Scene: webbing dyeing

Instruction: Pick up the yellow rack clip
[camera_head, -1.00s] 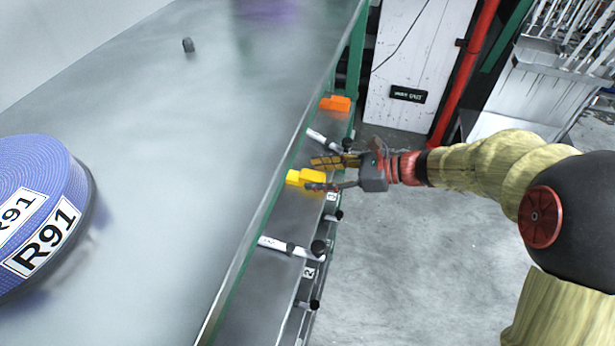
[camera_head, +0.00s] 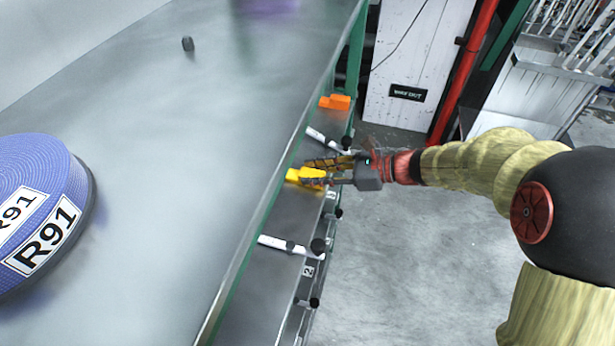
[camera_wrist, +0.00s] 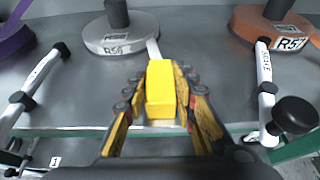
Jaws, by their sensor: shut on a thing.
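The yellow rack clip (camera_head: 308,176) is a small yellow block on the lower shelf beside the large grey table. My gripper (camera_head: 318,172) reaches it from the right, with its fingers at the clip. In the wrist view the clip (camera_wrist: 160,90) lies between the two fingers of my gripper (camera_wrist: 160,103), which are shut on its sides. The clip appears to be still at shelf level; whether it touches the shelf is hidden.
An orange clip (camera_head: 335,102) lies farther back on the shelf. White bars with black knobs (camera_head: 283,244) stand on either side. In the wrist view, a grey reel (camera_wrist: 121,34) and an orange reel (camera_wrist: 275,27) stand behind. A blue webbing roll (camera_head: 38,205) lies on the table.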

